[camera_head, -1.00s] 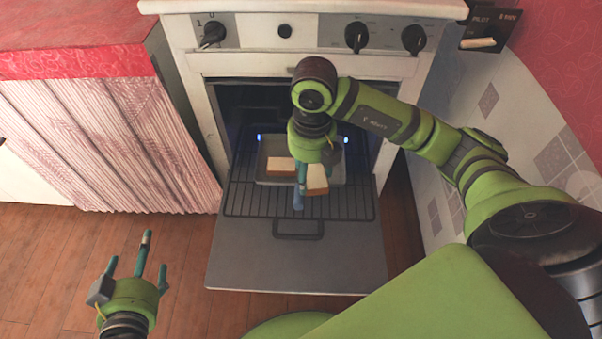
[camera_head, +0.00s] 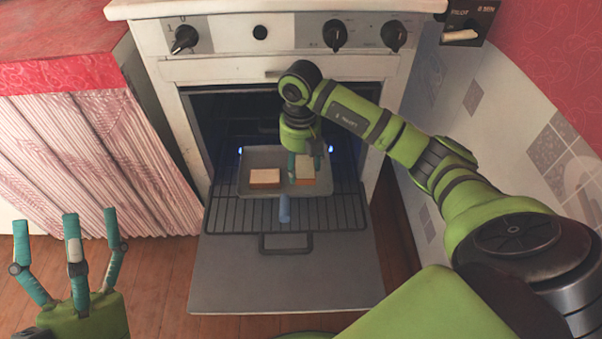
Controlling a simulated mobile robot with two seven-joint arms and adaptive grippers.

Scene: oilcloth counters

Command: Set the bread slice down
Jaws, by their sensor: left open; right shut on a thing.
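My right gripper (camera_head: 304,168) reaches down into the open oven and is shut on a bread slice (camera_head: 306,182). This slice, pale on top with a brown edge, is at the right part of the grey baking tray (camera_head: 249,158). The fingers partly hide it, and I cannot tell whether it touches the tray. A second bread slice (camera_head: 264,177) lies to its left on the tray. My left gripper (camera_head: 90,255) is open and empty at the lower left, fingers pointing up, well away from the oven.
The tray stands on the black wire rack (camera_head: 340,210), with a blue handle-like piece (camera_head: 284,210) at its front. The oven door (camera_head: 285,280) is folded down. A curtained counter (camera_head: 90,150) stands left. A tiled wall (camera_head: 470,100) is at right.

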